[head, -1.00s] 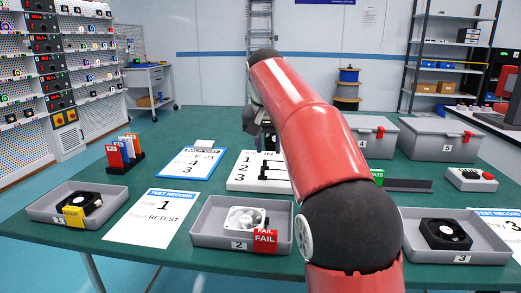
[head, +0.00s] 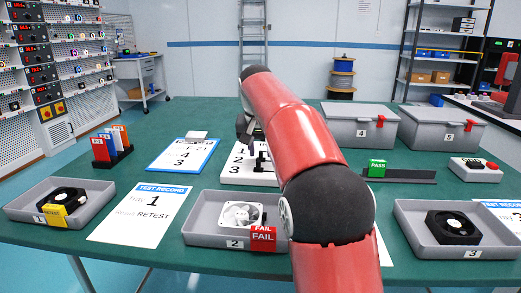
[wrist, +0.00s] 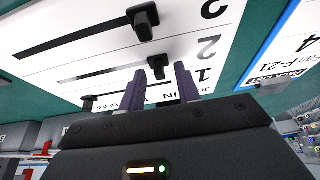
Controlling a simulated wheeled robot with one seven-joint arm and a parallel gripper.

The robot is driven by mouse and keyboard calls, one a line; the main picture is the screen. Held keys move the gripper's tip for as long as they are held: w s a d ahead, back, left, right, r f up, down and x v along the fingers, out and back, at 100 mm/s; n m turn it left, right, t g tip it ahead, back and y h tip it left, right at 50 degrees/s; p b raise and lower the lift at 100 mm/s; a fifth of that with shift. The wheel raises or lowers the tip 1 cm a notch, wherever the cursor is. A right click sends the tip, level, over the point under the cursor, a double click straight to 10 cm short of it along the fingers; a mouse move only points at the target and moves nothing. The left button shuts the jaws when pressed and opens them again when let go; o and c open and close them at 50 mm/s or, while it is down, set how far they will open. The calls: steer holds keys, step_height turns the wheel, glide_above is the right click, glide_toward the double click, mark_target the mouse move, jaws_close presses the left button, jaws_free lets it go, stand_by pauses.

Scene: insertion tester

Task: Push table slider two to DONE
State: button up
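The white slider board (head: 232,177) lies mid-table, partly hidden behind my red arm. In the wrist view the board (wrist: 85,35) shows three slots with black knobs. Slider two's knob (wrist: 157,65) sits at the slot end near the digit 2. Slider three's knob (wrist: 143,20) sits near its digit. Slider one's knob (wrist: 88,102) appears at the opposite slot end, away from the digits. My gripper (wrist: 160,76) is open and empty, its fingertips close to slider two's knob, one to each side in the picture; contact cannot be told. The header lettering is partly covered by the fingers.
A clipboard (head: 184,155) lies left of the board. Grey trays with fans (head: 203,232) line the front edge. Lidded boxes (head: 352,127) stand back right, beside a green PASS tag (head: 377,167) and a button box (head: 474,169).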

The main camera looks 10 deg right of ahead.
steer(key=shift+c, duration=0.2)
jaws_close()
steer(key=shift+d, duration=0.1)
steer(key=s+d, duration=0.1)
steer(key=d, duration=0.3)
steer(key=s+d+p, duration=0.1)
steer(key=s+d, duration=0.1)
steer(key=d, duration=0.3)
steer(key=s+d, duration=0.1)
steer(key=d, duration=0.4)
steer(key=shift+s+d, duration=0.25)
steer(key=shift+s, duration=0.1)
steer(key=shift+o, duration=0.2)
jaws_free()
steer(key=shift+d, duration=0.1)
steer(key=shift+r, duration=0.1)
steer(key=p+v, duration=0.1)
steer(key=v, duration=0.6)
steer(key=shift+s+r, duration=0.2)
steer(key=shift+r, duration=0.1)
